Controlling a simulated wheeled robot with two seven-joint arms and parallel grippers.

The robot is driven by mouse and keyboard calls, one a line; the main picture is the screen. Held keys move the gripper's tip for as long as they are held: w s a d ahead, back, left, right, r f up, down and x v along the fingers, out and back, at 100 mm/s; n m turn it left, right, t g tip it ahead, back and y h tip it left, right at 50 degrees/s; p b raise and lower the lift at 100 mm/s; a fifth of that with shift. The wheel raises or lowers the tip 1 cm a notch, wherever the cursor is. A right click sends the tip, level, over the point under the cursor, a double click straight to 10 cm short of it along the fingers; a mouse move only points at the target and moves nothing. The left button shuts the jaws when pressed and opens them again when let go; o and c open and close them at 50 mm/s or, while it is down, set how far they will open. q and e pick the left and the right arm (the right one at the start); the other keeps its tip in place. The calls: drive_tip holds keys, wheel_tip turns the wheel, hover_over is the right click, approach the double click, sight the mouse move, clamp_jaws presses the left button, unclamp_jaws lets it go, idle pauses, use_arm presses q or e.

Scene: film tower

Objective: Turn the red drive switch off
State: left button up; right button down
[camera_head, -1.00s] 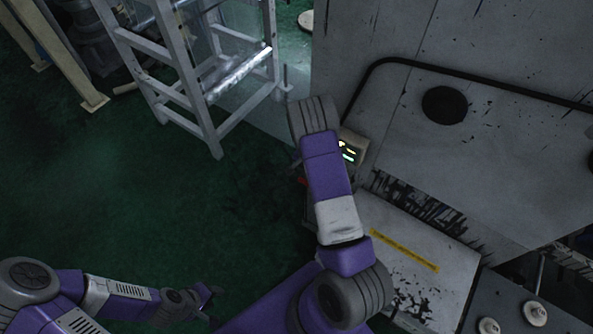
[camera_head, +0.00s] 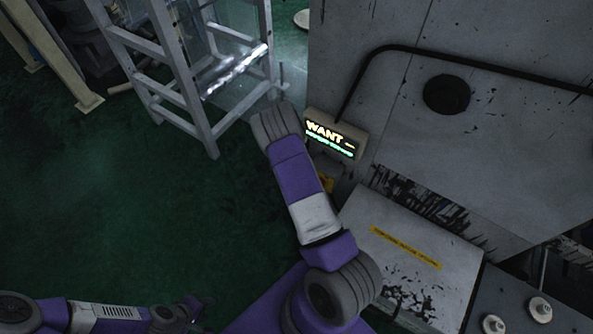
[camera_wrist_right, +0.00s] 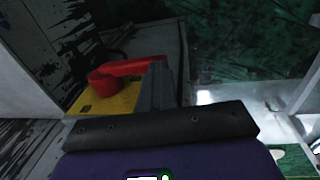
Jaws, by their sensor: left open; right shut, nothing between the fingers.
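The red drive switch (camera_wrist_right: 107,78) shows in the right wrist view, a round hub with a lever pointing right, on a yellow plate (camera_wrist_right: 97,104). In the head view only a bit of the yellow plate (camera_head: 326,182) shows beside my right forearm; the red switch is hidden there. My right gripper (camera_wrist_right: 158,85) is shut and empty in the right wrist view. Its grey fingers stand at the lever's right end; I cannot tell whether they touch it. My left gripper (camera_head: 203,305) is open and empty, low over the green floor, far from the switch.
A lit display reading WANT (camera_head: 333,134) sits on the machine's edge beside my right arm. The large grey machine panel (camera_head: 480,140) fills the right. A grey ladder-like frame (camera_head: 185,75) stands at the back left. The green floor (camera_head: 130,200) is clear.

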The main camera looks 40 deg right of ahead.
drive_tip(key=shift+a+f, duration=0.1)
drive_tip(key=shift+a, duration=0.1)
drive_tip(key=shift+r+p, duration=0.35)
drive_tip(key=w+a+r, duration=0.1)
drive_tip(key=w+r, duration=0.6)
drive_tip(key=r, duration=0.3)
drive_tip(key=shift+a+r+p, duration=0.15)
drive_tip(key=shift+r+p, duration=0.2)
